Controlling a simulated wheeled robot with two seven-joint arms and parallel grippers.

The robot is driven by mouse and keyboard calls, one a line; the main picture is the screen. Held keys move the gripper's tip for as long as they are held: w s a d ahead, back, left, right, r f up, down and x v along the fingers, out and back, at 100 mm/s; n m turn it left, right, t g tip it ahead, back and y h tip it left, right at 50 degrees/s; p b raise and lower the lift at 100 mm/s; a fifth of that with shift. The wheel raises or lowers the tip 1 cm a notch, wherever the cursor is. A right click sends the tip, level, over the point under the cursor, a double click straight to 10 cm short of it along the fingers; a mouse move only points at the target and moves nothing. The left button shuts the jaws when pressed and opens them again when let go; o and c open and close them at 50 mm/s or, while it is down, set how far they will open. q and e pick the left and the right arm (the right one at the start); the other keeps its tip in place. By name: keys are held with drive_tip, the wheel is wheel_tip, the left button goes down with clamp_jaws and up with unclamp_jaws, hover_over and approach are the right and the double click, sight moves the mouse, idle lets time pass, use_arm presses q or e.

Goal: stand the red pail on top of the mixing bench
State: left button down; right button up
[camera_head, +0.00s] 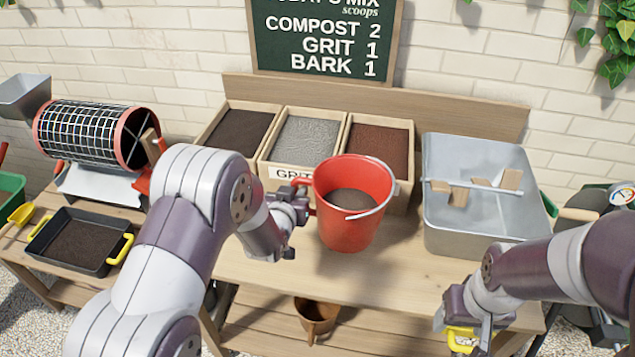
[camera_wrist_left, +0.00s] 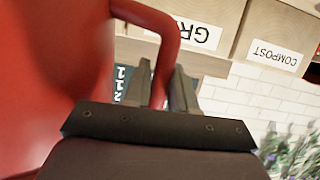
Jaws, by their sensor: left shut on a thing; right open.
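The red pail (camera_head: 340,228) is upright over the front middle of the wooden mixing bench (camera_head: 270,268), with dark material inside and its wire bail tipped to the right. I cannot tell whether its base touches the bench top. My left gripper (camera_head: 299,196) is shut on the pail's red side handle. In the left wrist view the handle (camera_wrist_left: 168,45) runs between the fingers (camera_wrist_left: 158,85), and the pail wall (camera_wrist_left: 50,70) fills the left. My right gripper (camera_head: 468,328) is open and empty at the bench's front right, close to a yellow item (camera_head: 459,342).
Bins of compost (camera_head: 238,133), grit (camera_head: 312,140) and bark (camera_head: 378,150) stand behind the pail. A grey metal tub (camera_head: 475,238) stands to the right. A rotary sieve (camera_head: 95,135) and a black tray (camera_head: 80,245) are on the left. A brown pot (camera_head: 316,312) is below.

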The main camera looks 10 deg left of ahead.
use_arm(q)
drive_tip(key=s+a+f, duration=0.1)
drive_tip(key=a+f, duration=0.2)
drive_tip(key=f, duration=0.3)
drive_tip(key=shift+s+a, duration=0.25)
drive_tip(key=shift+a, duration=0.1)
use_arm(e)
drive_tip(key=shift+r, duration=0.25)
use_arm(q)
drive_tip(key=c, duration=0.9)
unclamp_jaws()
drive_tip(key=shift+s+f, duration=0.1)
drive_tip(key=shift+f, duration=0.1)
drive_tip(key=shift+c, duration=0.2)
use_arm(e)
drive_tip(key=shift+s, duration=0.1)
use_arm(q)
drive_tip(key=shift+r, duration=0.1)
